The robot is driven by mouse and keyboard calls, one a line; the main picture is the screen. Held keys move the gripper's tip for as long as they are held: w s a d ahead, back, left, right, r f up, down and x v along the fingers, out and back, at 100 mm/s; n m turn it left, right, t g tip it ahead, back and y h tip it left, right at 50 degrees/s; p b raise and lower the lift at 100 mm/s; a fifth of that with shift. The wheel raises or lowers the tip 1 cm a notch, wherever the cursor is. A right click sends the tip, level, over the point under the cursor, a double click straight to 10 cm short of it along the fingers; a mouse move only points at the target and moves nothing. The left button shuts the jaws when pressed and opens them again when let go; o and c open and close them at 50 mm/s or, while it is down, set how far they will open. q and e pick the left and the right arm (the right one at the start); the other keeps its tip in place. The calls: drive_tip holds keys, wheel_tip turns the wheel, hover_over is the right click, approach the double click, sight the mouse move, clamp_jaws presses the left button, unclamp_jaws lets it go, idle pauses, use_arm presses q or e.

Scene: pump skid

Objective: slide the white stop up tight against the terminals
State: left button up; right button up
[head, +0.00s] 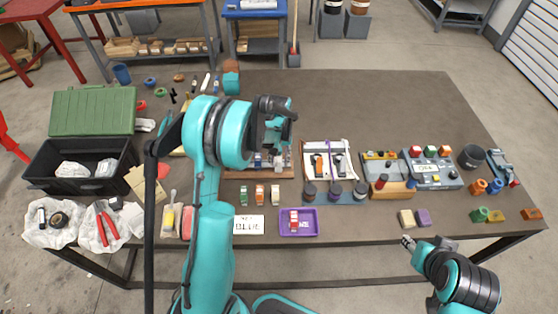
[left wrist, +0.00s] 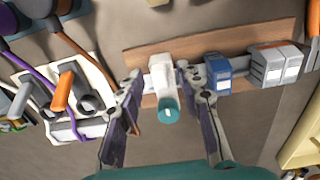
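In the left wrist view a white stop (left wrist: 161,72) with a round teal part sits on a metal rail fixed to a wooden board (left wrist: 140,57). My left gripper (left wrist: 161,85) straddles the stop, one finger on each side; a narrow gap shows on its left, and the right finger is very close to it. A blue terminal (left wrist: 217,72) is just right of that finger, and grey terminals (left wrist: 275,66) stand further right, apart from the blue one. In the head view the board (head: 234,174) is partly hidden behind my left arm. My right gripper (head: 408,243) hangs off the table's front edge.
A white panel (head: 328,160) with orange-handled switches and purple cable stands right of the board. Small coloured blocks (head: 260,194), a label card (head: 248,225) and a purple tray (head: 299,222) lie in front. The table's back right (head: 390,105) is clear.

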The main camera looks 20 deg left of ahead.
use_arm(q)
clamp_jaws()
drive_tip(key=s+a, duration=0.1)
drive_tip(key=a, duration=0.2)
drive_tip(key=s+a, duration=0.1)
drive_tip(key=a, duration=0.2)
drive_tip(key=s+a+b, duration=0.1)
drive_tip(key=s+a, duration=0.1)
drive_tip(key=shift+s+a, duration=0.1)
drive_tip(key=shift+a, duration=0.3)
unclamp_jaws()
drive_tip(key=shift+f, duration=0.1)
